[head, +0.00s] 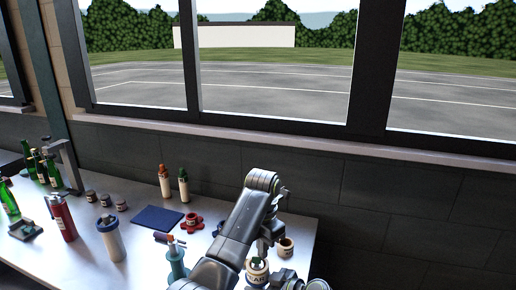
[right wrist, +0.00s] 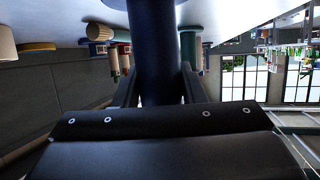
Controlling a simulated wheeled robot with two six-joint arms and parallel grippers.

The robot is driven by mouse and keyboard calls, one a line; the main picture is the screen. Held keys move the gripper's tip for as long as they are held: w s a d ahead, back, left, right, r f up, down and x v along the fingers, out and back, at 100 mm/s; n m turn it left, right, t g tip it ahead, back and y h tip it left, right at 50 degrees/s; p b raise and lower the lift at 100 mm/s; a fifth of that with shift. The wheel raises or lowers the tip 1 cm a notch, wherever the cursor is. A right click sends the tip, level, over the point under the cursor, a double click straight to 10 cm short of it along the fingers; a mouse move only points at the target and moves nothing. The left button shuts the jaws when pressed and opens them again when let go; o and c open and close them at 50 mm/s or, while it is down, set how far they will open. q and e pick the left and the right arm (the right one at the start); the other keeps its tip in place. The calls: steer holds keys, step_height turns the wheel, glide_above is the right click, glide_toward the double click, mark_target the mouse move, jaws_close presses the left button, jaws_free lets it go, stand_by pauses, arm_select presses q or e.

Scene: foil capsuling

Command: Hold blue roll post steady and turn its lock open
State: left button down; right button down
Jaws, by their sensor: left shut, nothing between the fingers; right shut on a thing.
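The blue roll post (right wrist: 155,45) is a thick dark blue cylinder, close up in the right wrist view. My right gripper (right wrist: 157,88) is shut on it, one dark finger on each side. Its lock cannot be made out. In the head view a small blue piece (head: 218,228) shows beside my arm; I cannot tell if it belongs to the post. My left gripper (head: 263,247) is shut and empty at the end of the arm, just above a labelled cream jar (head: 257,273). My arm hides part of the table there.
A teal post (head: 177,263) with an orange-tipped piece stands left of my arm. A red flower-shaped holder (head: 192,222), a dark blue mat (head: 158,218), a white canister (head: 111,240) and a red bottle (head: 62,216) stand further left. Another jar (head: 285,247) is at the right.

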arm_select(q)
steer(key=shift+s+d+f, duration=0.1)
steer(key=shift+s+d, duration=0.05)
steer(key=shift+s, duration=0.05)
arm_select(e)
steer(key=shift+w+r, duration=0.1)
arm_select(q)
steer(key=shift+w+d, duration=0.25)
steer(key=shift+d, duration=0.1)
arm_select(e)
steer(key=c, duration=0.8)
jaws_free()
steer(key=shift+c, duration=0.2)
steer(key=shift+d, duration=0.1)
